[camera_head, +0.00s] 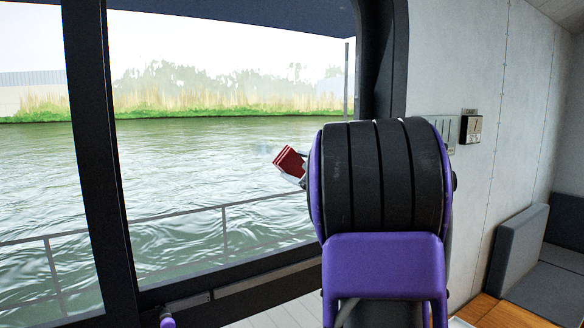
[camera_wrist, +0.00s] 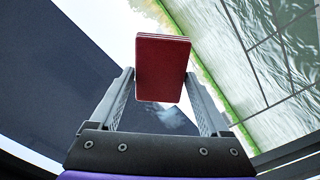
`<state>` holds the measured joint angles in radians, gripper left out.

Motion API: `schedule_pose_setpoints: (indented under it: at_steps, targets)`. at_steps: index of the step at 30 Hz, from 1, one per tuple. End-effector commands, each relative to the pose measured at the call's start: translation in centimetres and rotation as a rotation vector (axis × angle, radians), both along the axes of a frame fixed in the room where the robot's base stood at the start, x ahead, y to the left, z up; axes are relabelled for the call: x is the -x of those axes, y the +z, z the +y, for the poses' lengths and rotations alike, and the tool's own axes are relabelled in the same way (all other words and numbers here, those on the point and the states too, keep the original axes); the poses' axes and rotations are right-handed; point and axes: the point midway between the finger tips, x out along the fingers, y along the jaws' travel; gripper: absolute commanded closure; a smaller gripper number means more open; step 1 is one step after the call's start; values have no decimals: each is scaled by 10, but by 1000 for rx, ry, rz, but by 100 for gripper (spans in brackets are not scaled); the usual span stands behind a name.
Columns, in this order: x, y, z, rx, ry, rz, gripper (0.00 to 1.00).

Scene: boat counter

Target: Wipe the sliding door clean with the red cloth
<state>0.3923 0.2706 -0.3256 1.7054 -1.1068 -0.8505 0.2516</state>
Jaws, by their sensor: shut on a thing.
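The red cloth (camera_head: 289,160) is a small folded pad in front of the glass at the right part of the sliding door (camera_head: 215,175). In the wrist view the cloth (camera_wrist: 162,66) sits between the two fingers of my gripper (camera_wrist: 160,80), which are shut on its sides. In the head view my gripper (camera_head: 301,181) is mostly hidden behind my own arm. A faint pale smudge (camera_wrist: 172,116) shows on the glass in the wrist view, below the cloth. I cannot tell whether the cloth touches the glass.
A dark upright frame post (camera_head: 100,150) stands left of the pane, and a thick dark frame (camera_head: 384,60) borders it at right. Switch panels (camera_head: 470,127) are on the pale wall. A grey seat (camera_head: 520,250) and wooden surface (camera_head: 510,312) are at lower right. Water and a railing lie outside.

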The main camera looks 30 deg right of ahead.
Motion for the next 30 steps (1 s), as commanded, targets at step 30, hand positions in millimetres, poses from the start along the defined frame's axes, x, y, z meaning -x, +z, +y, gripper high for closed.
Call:
schedule_pose_setpoints:
  at_steps: [30]
  targets:
    - [2,30,-22,-1,0,0,64]
